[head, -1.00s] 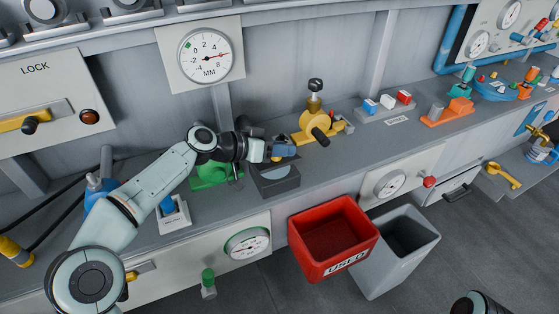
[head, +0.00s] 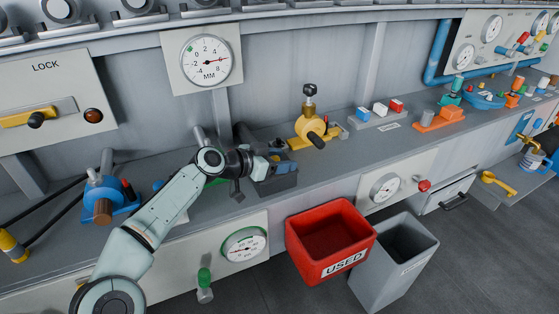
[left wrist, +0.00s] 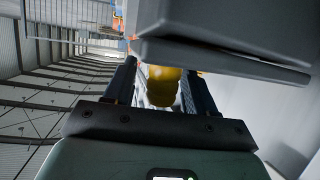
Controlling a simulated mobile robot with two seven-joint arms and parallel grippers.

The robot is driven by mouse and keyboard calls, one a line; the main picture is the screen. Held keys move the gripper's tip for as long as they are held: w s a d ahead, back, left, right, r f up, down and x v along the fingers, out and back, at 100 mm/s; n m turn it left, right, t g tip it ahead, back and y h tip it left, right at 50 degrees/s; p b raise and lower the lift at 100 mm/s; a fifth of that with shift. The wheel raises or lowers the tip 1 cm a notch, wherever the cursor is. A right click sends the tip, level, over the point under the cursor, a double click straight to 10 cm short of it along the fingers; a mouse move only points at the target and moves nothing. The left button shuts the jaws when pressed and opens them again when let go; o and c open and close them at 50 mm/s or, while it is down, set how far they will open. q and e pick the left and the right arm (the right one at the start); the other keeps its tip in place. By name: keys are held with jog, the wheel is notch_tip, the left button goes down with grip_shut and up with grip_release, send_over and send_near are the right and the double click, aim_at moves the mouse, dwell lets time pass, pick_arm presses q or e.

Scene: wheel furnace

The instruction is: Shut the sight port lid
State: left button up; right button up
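My left gripper (head: 276,166) reaches in from the left over the bench and is at a dark grey block (head: 275,187), which I take to be the sight port. In the left wrist view, a flat grey slab (left wrist: 220,58), perhaps its lid, crosses just above the fingers. The fingers (left wrist: 164,92) are apart. A yellow rounded piece shows between them, with a pale gap on its left; I cannot tell whether it is near or touched. The arm and gripper hide part of the block, so the lid's angle is unclear. My right gripper is not in view.
A yellow valve (head: 311,128) with an upright knob stands just right of my left gripper. A blue fitting (head: 118,196) is at the left. A red USED bin (head: 331,240) and a grey bin (head: 396,262) are below the bench front. The wall is close behind.

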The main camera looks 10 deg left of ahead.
pick_arm(q)
jog(key=shift+a, duration=0.1)
jog(key=shift+s+a+r, duration=0.1)
jog(key=shift+s+a, duration=0.05)
jog(key=shift+a, duration=0.05)
jog(key=v, duration=1.2)
jog(key=shift+s+a+b, duration=0.15)
jog(key=shift+s+b, duration=0.15)
jog(key=shift+b, duration=0.1)
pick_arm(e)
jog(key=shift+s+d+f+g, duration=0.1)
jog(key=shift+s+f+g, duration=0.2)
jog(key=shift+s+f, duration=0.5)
pick_arm(q)
jog(key=shift+r, duration=0.1)
